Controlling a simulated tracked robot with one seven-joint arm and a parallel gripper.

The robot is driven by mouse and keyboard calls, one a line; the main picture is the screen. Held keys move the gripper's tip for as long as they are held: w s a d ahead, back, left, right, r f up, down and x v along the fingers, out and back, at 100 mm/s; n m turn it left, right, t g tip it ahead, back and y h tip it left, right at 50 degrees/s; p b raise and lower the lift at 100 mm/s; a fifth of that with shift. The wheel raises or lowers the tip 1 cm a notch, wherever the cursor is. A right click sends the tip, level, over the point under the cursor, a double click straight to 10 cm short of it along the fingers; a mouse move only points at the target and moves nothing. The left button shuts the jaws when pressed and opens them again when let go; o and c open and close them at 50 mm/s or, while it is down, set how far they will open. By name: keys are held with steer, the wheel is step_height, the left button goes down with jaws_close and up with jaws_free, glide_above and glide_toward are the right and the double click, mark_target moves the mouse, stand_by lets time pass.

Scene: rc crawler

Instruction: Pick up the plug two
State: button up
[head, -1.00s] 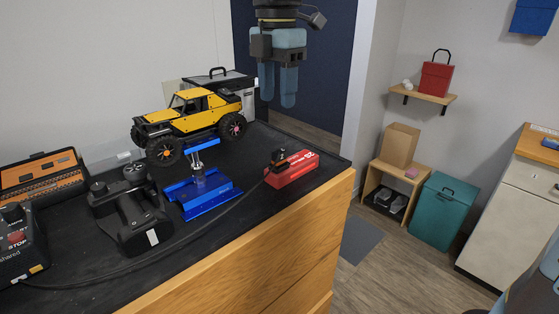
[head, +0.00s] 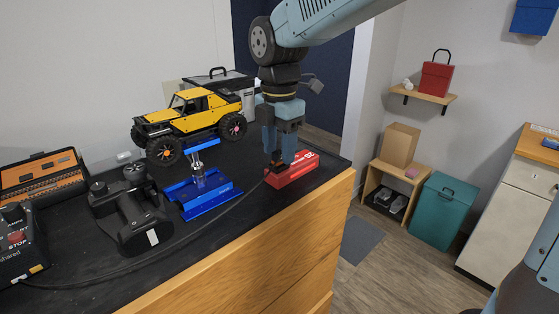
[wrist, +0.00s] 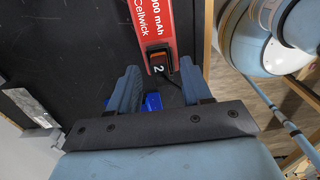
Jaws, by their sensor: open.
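Plug two (wrist: 158,60) is a small black and orange connector marked "2", seated at the end of a red battery (wrist: 152,22). The red battery lies on the bench in the head view (head: 296,170). My gripper (head: 279,158) points down over the battery's near-left end, where its fingers mostly hide the plug. In the wrist view my open gripper (wrist: 160,68) has one finger on each side of the plug, with gaps showing on both sides. Whether the fingertips are down at the plug's height is hard to tell.
A black cable (head: 225,213) runs from the plug end across the black bench. A blue stand (head: 203,196) holding a yellow car (head: 190,112) is close left of the gripper. A black transmitter (head: 133,215) and an orange case (head: 43,179) lie farther left.

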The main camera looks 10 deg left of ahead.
steer(key=shift+f, duration=0.5)
jaws_close()
